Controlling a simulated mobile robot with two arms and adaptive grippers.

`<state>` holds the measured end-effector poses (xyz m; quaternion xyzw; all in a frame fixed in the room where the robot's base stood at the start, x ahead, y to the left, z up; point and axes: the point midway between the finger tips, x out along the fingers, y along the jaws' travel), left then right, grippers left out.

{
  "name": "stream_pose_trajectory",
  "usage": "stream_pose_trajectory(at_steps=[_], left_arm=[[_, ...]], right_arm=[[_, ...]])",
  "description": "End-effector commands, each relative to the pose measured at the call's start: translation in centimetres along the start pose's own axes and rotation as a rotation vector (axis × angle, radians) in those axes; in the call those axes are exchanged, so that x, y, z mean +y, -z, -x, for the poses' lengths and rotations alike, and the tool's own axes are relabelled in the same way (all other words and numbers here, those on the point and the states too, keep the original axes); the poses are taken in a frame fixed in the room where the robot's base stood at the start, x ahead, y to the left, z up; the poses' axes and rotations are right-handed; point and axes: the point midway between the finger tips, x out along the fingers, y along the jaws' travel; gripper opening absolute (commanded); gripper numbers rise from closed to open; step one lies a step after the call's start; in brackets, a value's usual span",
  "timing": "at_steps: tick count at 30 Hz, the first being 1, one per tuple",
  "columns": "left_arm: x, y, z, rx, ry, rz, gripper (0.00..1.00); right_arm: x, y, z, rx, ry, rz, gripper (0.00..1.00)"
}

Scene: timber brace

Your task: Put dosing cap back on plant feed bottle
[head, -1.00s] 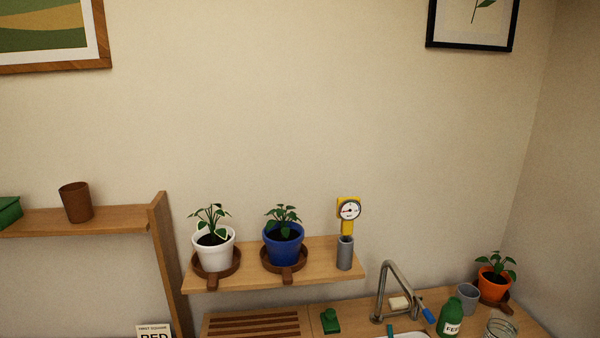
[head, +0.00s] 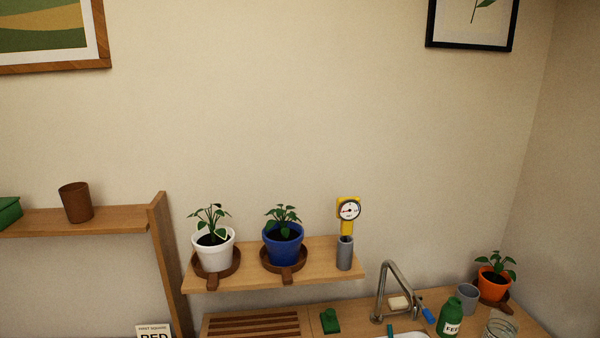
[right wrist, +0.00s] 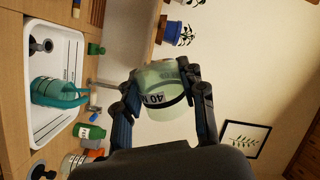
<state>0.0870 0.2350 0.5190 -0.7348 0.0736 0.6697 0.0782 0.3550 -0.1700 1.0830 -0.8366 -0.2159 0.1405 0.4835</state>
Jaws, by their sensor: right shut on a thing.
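The plant feed bottle (head: 452,316) is green with a white label and stands upright on the counter right of the tap in the head view. It also shows in the right wrist view (right wrist: 90,132), where the picture is turned sideways. My right gripper (right wrist: 160,88) is shut on a pale green translucent cup with a dark band and the marking "40", which looks like the dosing cap (right wrist: 158,77). The cap is held up clear of the counter, apart from the bottle. My right gripper is outside the head view. My left gripper is in neither view.
Close around the bottle stand a grey cup (head: 467,298), a glass jar (head: 501,328), an orange plant pot (head: 494,284) and the tap (head: 386,290). A teal watering can (right wrist: 55,92) is in the white sink (right wrist: 62,50). A wall shelf (head: 318,270) holds potted plants.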

Motion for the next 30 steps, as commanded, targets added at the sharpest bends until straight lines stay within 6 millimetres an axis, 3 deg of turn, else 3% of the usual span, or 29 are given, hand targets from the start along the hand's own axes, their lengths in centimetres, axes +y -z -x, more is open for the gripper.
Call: stream_pose_trajectory(at_steps=[27,30], left_arm=[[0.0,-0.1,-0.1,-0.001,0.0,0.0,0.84],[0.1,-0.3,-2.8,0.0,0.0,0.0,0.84]], right_arm=[[-0.5,3.9,-1.0,0.467,-0.264,-0.02,0.09],[1.9,2.4,-1.1,0.454,-0.259,-0.013,0.09]])
